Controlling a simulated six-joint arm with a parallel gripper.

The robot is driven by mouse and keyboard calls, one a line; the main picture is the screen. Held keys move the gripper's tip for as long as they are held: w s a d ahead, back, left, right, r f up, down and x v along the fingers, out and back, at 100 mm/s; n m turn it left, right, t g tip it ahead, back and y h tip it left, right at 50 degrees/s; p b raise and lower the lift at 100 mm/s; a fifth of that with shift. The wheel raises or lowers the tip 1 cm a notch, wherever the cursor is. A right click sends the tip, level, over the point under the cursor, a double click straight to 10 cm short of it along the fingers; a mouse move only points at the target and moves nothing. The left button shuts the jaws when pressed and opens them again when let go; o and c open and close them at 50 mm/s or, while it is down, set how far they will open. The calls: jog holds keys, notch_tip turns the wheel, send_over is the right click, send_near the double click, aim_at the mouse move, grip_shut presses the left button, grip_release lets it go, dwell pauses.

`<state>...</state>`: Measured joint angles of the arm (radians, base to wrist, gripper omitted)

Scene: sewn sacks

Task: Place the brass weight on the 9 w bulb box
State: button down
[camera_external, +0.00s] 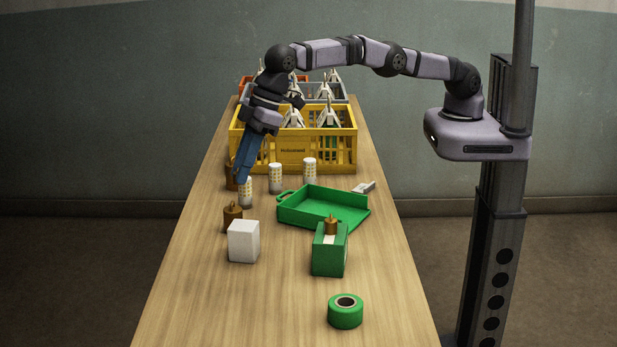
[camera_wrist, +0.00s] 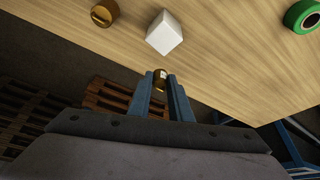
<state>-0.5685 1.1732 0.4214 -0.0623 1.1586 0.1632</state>
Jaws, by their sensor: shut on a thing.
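My gripper (camera_external: 240,181) points down near the table's left edge; in the wrist view its blue fingers (camera_wrist: 160,82) are shut on a brass weight (camera_wrist: 160,76). This held weight (camera_external: 231,177) is partly hidden behind the fingers in the external view. A second brass weight (camera_external: 232,216) stands behind a plain white box (camera_external: 243,241). A third brass weight (camera_external: 331,225) stands on top of a green box (camera_external: 329,252) with a pale patch. No 9 w print is readable on either box. The white box also shows in the wrist view (camera_wrist: 164,33).
Several white patterned cylinders (camera_external: 275,178) stand near the gripper. A green tray (camera_external: 318,208) lies mid-table, with a small white item (camera_external: 364,187) behind it. Yellow crate (camera_external: 293,150) and other crates fill the far end. A green tape roll (camera_external: 345,311) lies in front; the near left table is clear.

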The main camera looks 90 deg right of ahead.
jog(key=shift+s+d+f+n, duration=0.15)
jog(key=shift+s+n, duration=0.05)
jog(key=shift+n, duration=0.2)
jog(key=p, duration=0.3)
send_near(241, 225)
jog(key=shift+x, duration=2.5)
jog(key=shift+w+f, duration=0.2)
jog(key=shift+f, duration=0.05)
jog(key=shift+f, duration=0.1)
jog(key=shift+f+b, duration=0.15)
jog(key=shift+b, duration=0.2)
jog(key=c, duration=1.6)
grip_release()
